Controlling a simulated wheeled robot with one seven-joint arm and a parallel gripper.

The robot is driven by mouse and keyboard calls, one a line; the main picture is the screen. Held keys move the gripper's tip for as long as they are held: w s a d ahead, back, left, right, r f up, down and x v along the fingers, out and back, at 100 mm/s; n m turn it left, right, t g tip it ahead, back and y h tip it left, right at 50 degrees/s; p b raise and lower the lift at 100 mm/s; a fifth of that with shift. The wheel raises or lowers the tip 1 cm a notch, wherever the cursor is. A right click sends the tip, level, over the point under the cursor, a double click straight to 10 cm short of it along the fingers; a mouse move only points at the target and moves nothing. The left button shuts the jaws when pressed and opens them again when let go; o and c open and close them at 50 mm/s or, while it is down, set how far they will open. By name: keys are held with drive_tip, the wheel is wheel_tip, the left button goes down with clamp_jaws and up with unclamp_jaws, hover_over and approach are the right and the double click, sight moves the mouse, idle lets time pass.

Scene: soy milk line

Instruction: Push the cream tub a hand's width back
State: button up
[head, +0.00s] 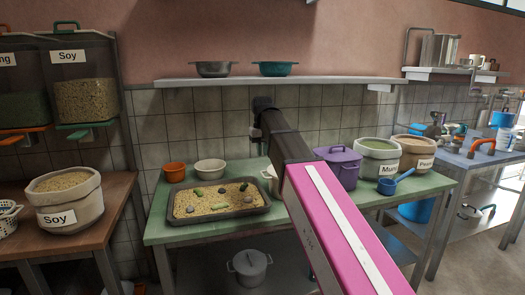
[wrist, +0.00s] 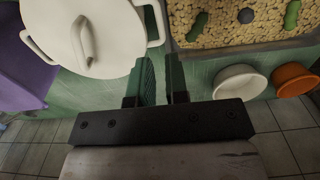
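A cream lidded tub (wrist: 85,40) with side handles stands on the green table, at the upper left of the wrist view. In the head view only a sliver of it (head: 267,174) shows; my arm hides the rest. My gripper (wrist: 161,62) points down toward the table beside the tub, between it and a small cream bowl. Its two fingers are a little apart with nothing between them. The left finger is close to the tub's handle; I cannot tell whether they touch.
A purple pot (head: 338,167) stands to the tub's right. A tray of beans (head: 182,216), a cream bowl (head: 209,170) and an orange bowl (head: 174,172) are to its left. A tiled wall (head: 225,135) and a shelf (head: 270,81) are behind. A blue scoop (head: 391,186) lies at front right.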

sight(262, 174)
wheel_tip(262, 174, down, 11)
drive_tip(key=shift+r, duration=0.1)
idle(0.6)
clamp_jaws()
drive_tip(key=shift+w, duration=0.15)
drive_tip(key=shift+w+a, duration=0.5)
drive_tip(key=shift+w, duration=1.2)
drive_tip(key=shift+w+a, duration=0.55)
drive_tip(key=shift+w, duration=1.2)
drive_tip(key=shift+w+a, duration=0.5)
drive_tip(key=shift+w, duration=1.2)
